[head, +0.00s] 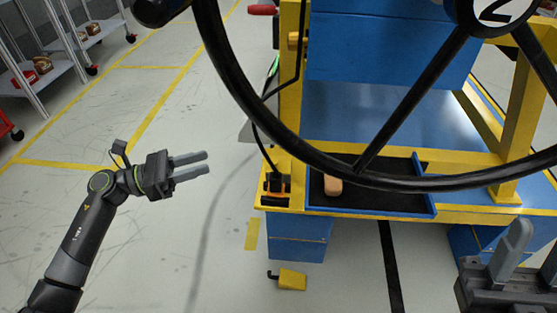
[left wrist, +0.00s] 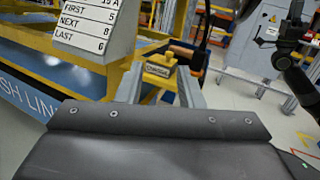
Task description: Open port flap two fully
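I cannot pick out port flap two for sure in either view. A black steering wheel (head: 300,150) spans the head view, with a round plate (head: 495,10) marked 2 at its hub. My left gripper (head: 207,163) is open and empty over the floor, left of the bench and apart from it. In the left wrist view its fingers (left wrist: 160,88) stand apart, with a yellow block labelled CHARGE (left wrist: 158,67) beyond them. My right gripper (head: 535,250) is at the lower right, partly cut off, its fingers apart and nothing seen between them.
The blue and yellow bench (head: 290,215) carries a black tray (head: 390,195) with a tan object (head: 332,187), beside an orange and black socket-like part (head: 275,184) with a cable. A yellow pedal (head: 292,279) is on the floor. Shelves (head: 45,75) stand far left. Floor around my left gripper is clear.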

